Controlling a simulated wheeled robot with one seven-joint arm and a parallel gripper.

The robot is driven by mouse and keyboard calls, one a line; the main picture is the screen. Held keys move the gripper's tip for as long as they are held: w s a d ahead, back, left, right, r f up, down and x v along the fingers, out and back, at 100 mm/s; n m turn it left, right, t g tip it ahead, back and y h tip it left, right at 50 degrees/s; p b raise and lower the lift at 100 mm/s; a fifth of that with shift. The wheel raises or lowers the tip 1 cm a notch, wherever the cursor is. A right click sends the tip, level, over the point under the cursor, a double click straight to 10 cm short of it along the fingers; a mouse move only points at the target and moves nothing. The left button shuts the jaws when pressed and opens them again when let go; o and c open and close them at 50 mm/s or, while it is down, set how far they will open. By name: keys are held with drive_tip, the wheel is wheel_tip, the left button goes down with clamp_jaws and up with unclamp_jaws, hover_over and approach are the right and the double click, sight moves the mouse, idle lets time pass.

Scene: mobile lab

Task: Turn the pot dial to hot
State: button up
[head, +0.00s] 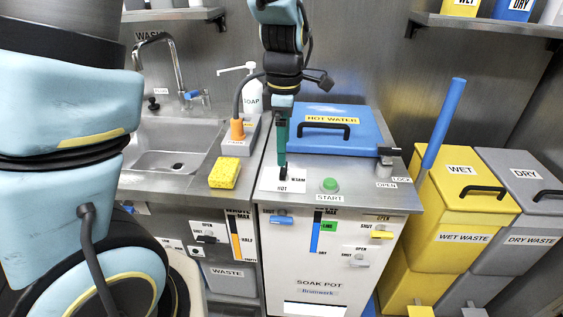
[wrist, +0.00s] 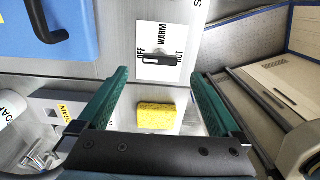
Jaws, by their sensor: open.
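The pot dial (wrist: 156,61) is a dark bar-shaped knob on a white plate (wrist: 172,72) marked OFF, WARM and HOT. In the wrist view it lies beyond my fingertips, with OFF to its left, WARM above and HOT to its right. Which mark it points to I cannot tell for sure. My gripper (wrist: 160,75) is open, its green fingers spread wide with nothing between them at the tips. In the head view my gripper (head: 282,158) points down just over the plate (head: 270,184), and partly hides the dial and its labels.
A blue HOT WATER lid (head: 350,143) with a black handle stands right behind the gripper. A green START button (head: 329,185) is to the right, then a lock lever (head: 388,157). A yellow sponge (head: 225,173) lies left by the sink (head: 170,150). A soap bottle (head: 252,95) stands behind.

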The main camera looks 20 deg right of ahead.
sight(284, 168)
wheel_tip(284, 168, down, 6)
drive_tip(key=shift+r, duration=0.1)
drive_tip(key=shift+c, duration=0.2)
drive_tip(key=c, duration=1.3)
